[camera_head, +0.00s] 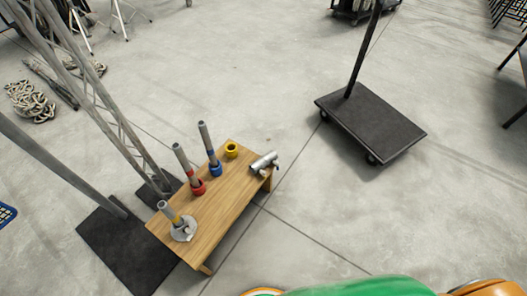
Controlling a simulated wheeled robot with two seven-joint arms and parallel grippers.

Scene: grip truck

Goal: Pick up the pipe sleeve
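A low wooden bench (222,215) carries several pipe parts. Two grey pipes stand upright, one in a red collar (198,187) and one in a blue collar (215,169). A short yellow sleeve-like ring (232,150) with a dark hollow stands alone near the far end. A silver metal tube piece (264,161) with dark fittings lies at the far right corner. Which part is the pipe sleeve, I cannot tell for certain. Neither gripper is in view.
A black wheeled platform cart (372,125) with an upright pole stands at the upper right. Truss and pole stands on dark base plates (125,250) flank the bench's left. Coiled rope (30,102) lies at far left. The floor right of the bench is clear.

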